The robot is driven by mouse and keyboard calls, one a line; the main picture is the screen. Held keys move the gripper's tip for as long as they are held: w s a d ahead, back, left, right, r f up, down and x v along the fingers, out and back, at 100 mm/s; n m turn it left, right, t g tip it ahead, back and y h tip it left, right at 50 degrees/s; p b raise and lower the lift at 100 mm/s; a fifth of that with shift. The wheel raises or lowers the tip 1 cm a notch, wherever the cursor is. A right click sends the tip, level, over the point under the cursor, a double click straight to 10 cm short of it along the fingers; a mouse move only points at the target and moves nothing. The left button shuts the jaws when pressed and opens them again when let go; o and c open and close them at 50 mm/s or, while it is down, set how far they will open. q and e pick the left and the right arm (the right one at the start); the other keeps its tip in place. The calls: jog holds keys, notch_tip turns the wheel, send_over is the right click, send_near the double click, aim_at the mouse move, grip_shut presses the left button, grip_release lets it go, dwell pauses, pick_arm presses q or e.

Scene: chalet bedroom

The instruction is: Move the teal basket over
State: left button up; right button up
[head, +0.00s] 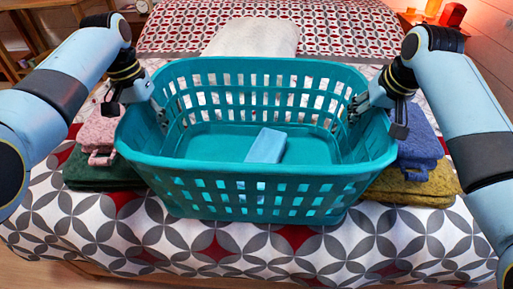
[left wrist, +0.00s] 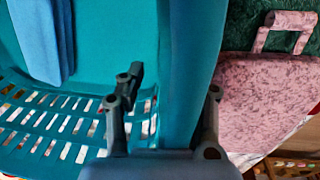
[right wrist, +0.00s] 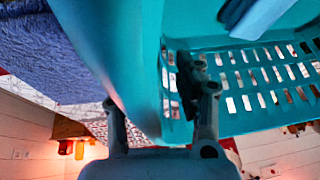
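The teal basket (head: 250,165) stands upright on the bed with a light blue block (head: 267,146) lying on its floor. My left gripper (head: 150,100) is at the basket's left end. In the left wrist view its open fingers (left wrist: 168,92) straddle the end wall, one inside and one outside, with a gap on the inner side. My right gripper (head: 380,110) is at the right end. In the right wrist view its open fingers (right wrist: 158,100) also straddle the wall, and a gap shows beside the inner finger.
Folded pink (head: 100,130) and green (head: 90,172) cloths lie left of the basket. Blue (head: 420,145) and mustard (head: 415,187) cloths lie right. A white folded cloth (head: 255,37) is behind it. The patterned bedspread (head: 240,245) is clear in front, to the bed's edge.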

pick_arm(q)
grip_shut()
pick_arm(e)
grip_shut()
